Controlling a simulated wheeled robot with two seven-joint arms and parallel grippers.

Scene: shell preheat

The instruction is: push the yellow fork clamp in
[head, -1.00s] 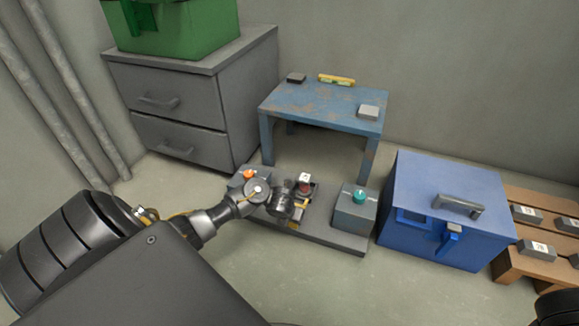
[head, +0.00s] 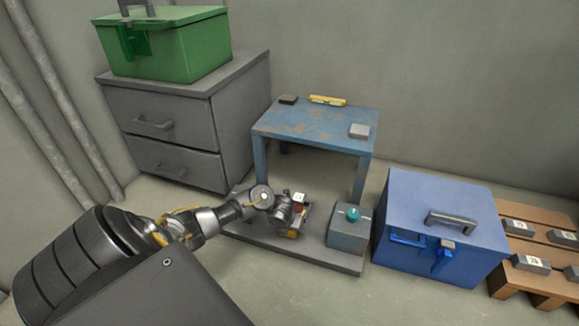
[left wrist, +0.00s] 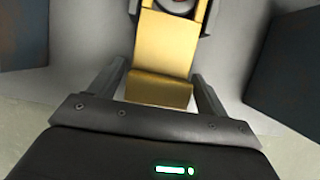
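The yellow fork clamp (left wrist: 163,55) is upright in the left wrist view, its near end bent into a flat lip between my left gripper's fingers (left wrist: 158,90). The fingers stand apart on either side of the lip, with a narrow gap showing on each side. In the head view only a small yellow part of the clamp (head: 292,234) shows below my left gripper (head: 289,222), which hides most of it. My right gripper is out of view.
The grey base plate (head: 315,257) carries a grey box with a teal knob (head: 353,214) on the right. A blue table (head: 315,125) stands behind. A blue toolbox (head: 440,220) and a wooden pallet (head: 540,215) are at right, and a grey drawer cabinet (head: 180,120) at left.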

